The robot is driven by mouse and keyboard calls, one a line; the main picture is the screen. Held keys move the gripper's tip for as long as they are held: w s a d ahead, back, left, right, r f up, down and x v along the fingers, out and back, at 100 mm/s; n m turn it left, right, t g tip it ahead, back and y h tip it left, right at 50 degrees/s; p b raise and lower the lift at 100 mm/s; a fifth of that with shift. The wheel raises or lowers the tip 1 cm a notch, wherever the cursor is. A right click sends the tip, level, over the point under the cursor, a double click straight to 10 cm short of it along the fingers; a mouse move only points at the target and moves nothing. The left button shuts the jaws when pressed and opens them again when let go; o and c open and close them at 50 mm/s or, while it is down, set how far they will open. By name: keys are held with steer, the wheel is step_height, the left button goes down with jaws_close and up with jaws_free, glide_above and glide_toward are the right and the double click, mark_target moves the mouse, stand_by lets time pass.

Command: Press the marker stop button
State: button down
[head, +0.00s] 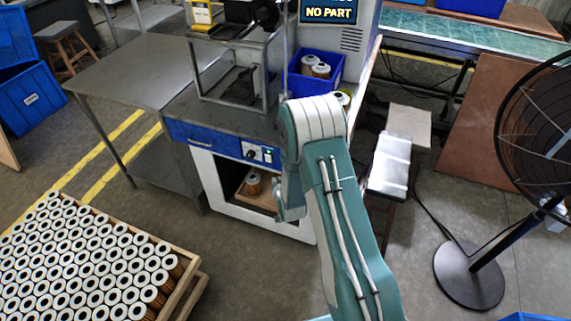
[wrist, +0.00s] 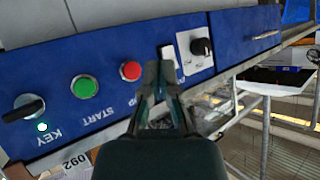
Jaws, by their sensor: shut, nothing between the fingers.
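The red button (wrist: 131,71) sits on the blue control panel (wrist: 110,60) in the wrist view, with a partly hidden label ending in "OP" beneath it. A green START button (wrist: 84,87) is to its left. My gripper (wrist: 160,72) is shut and empty. In the picture its fingertips are just right of the red button and overlap the lower part of a white rocker switch (wrist: 169,56). I cannot tell whether they touch the panel. In the head view the blue panel (head: 215,138) is on the machine's front, and my arm hides part of it.
A key switch (wrist: 22,108) and a black knob (wrist: 201,47) flank the buttons. A screen (head: 328,12) reads "NO PART". A tray of cartridges (head: 193,288) is at lower left, a blue bin (head: 306,87) on the machine, and a fan (head: 540,130) at right.

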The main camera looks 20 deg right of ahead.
steer(key=shift+w+d, duration=0.5)
steer(key=shift+w, duration=0.25)
steer(key=shift+w+d, duration=0.45)
steer(key=shift+w, duration=0.3)
steer(key=shift+w+d, duration=0.5)
steer(key=shift+w, duration=0.25)
steer(key=shift+w, duration=0.1)
steer(key=shift+w+d+r, duration=0.1)
steer(key=shift+w+d, duration=0.1)
steer(key=shift+d, duration=0.05)
steer(key=shift+w+d, duration=0.2)
steer(key=shift+w, duration=0.1)
stand_by(0.3)
stand_by(0.4)
steer(key=shift+s+a, duration=0.45)
steer(key=shift+s, duration=0.2)
